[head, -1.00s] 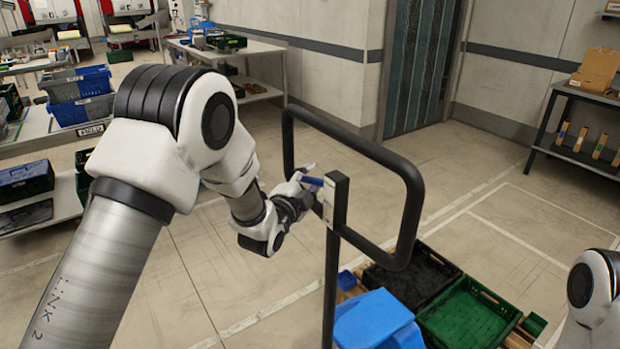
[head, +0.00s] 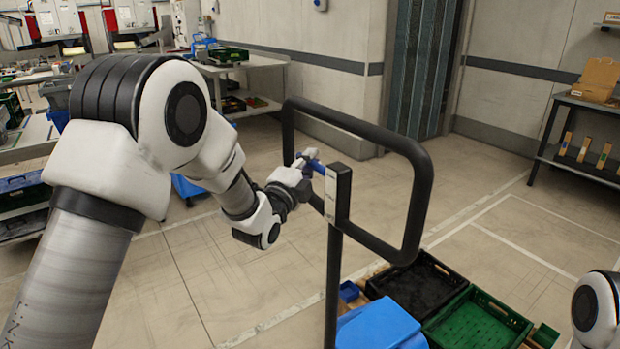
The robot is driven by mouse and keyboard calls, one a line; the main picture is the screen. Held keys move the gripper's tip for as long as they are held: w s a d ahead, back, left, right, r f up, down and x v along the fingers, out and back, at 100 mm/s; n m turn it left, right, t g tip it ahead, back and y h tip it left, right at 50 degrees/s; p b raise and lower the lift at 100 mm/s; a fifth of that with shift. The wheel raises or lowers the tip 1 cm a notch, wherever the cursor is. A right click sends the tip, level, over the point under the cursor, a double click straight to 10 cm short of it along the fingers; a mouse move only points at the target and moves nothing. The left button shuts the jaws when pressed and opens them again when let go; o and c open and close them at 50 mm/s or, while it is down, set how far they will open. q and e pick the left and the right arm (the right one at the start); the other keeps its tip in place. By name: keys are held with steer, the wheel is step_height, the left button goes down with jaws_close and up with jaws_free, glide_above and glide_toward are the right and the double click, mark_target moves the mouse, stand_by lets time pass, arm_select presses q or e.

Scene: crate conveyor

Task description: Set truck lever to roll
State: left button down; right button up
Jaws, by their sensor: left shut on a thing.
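The truck's black handle frame (head: 421,195) stands in front of me on a dark upright post. A small blue lever (head: 316,165) sits by a pale plate (head: 330,195) near the top of the post. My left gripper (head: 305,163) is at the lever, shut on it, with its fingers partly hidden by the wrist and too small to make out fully. Only a white and black part of my right arm shows at the lower right edge; its gripper is out of view.
Below the handle are a blue crate (head: 380,328), a black crate (head: 417,285) and a green crate (head: 478,322). A worktable (head: 240,62) stands at the back left and a dark shelf (head: 590,130) at the right. The floor between is open.

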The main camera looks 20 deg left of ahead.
arm_select(q)
steer(key=c, duration=1.1)
jaws_free()
steer(key=v, duration=1.2)
